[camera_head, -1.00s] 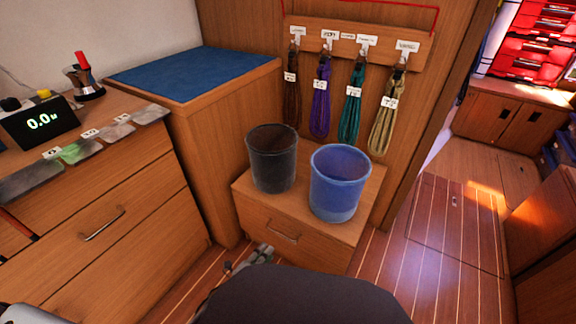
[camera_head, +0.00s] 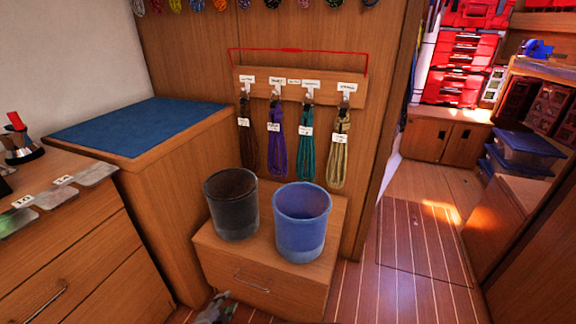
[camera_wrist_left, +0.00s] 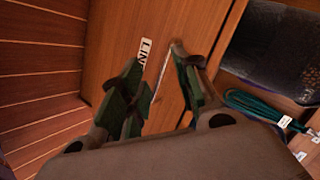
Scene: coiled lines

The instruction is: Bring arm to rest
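My left gripper (camera_head: 215,308) shows small at the bottom edge of the head view, low in front of the wooden box with a drawer. In the left wrist view the same gripper (camera_wrist_left: 160,88) has its dark green-padded fingers apart, with only wood panel and a thin pale strip seen between them. It is open and holds nothing. My right gripper is not in view.
A black bucket (camera_head: 232,220) and a blue bucket (camera_head: 301,240) stand on the wooden box (camera_head: 250,283). Coiled lines hang from a labelled hook rack (camera_head: 300,88) behind. A blue-topped cabinet (camera_head: 135,130) is at left. The floor (camera_head: 400,290) at right is clear.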

